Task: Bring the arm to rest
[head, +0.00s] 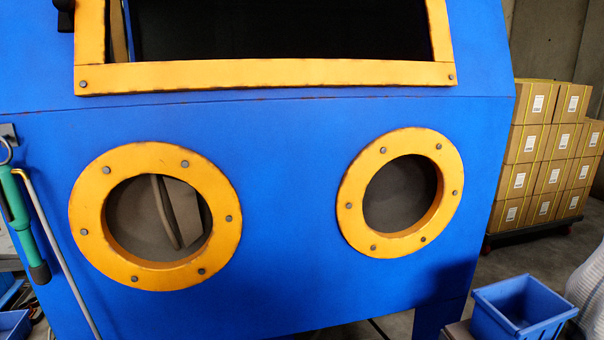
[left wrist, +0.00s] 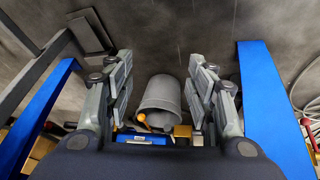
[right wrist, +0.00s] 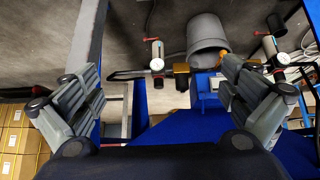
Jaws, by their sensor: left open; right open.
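Neither gripper shows in the head view. My left gripper (left wrist: 160,100) is open in the left wrist view, its two grey fingers apart with nothing held between them. My right gripper (right wrist: 160,95) is open and empty in the right wrist view, its fingers spread wide. The blue blaster cabinet (head: 290,180) fills the head view, with a left porthole ring (head: 88,215) and a right porthole ring (head: 352,215), both yellow and bolted. A yellow-framed window (head: 270,75) is above them.
A green-handled tool (head: 20,225) hangs at the cabinet's left side. Stacked cartons (head: 545,150) stand at the right, and a blue bin (head: 520,310) is at the lower right. A grey cylinder (left wrist: 160,97) shows beyond the left fingers; a grey cylinder also shows in the right wrist view (right wrist: 207,35).

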